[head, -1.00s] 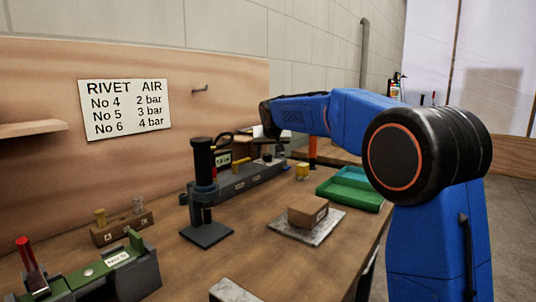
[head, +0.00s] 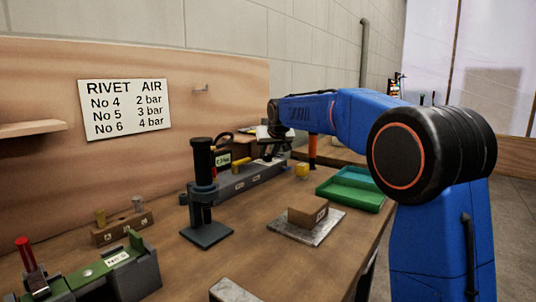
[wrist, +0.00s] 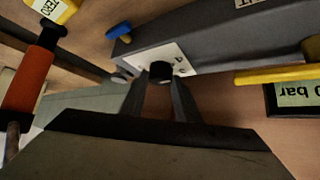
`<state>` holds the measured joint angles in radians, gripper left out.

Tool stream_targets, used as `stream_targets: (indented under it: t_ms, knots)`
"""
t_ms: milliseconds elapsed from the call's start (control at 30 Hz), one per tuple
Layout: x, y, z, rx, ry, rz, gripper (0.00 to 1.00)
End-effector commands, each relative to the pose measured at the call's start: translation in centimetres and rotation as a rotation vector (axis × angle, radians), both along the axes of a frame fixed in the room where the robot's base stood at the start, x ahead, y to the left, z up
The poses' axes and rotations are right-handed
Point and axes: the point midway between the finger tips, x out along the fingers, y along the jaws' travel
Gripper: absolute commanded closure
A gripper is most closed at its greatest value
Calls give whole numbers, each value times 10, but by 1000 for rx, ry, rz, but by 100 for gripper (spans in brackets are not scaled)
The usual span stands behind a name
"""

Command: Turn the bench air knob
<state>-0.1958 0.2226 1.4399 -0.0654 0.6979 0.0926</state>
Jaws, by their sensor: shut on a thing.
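The black air knob (wrist: 160,70) sits on a white dial plate (wrist: 177,57) with a figure 4 on the grey bench unit (wrist: 215,38). My gripper (wrist: 160,84) has its two fingers on either side of the knob and is shut on it in the wrist view. The fingers partly hide the plate. In the head view my gripper (head: 270,143) is at the far end of the long grey unit (head: 240,185); the knob is hard to make out there.
A red-orange handle (wrist: 30,75) stands at the left of the wrist view. A black press (head: 203,185), a green tray (head: 350,188) and a brown block (head: 308,210) stand on the bench.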

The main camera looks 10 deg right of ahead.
Motion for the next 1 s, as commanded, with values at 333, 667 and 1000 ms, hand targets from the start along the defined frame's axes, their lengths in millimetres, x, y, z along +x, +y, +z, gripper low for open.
stream_targets:
  t_ms: [333, 667, 1000]
  knots:
    - [0, -2, -1, 0, 1, 119, 93]
    - [0, -2, -1, 0, 0, 131, 93]
    - [0, -2, 0, 0, -2, 129, 52]
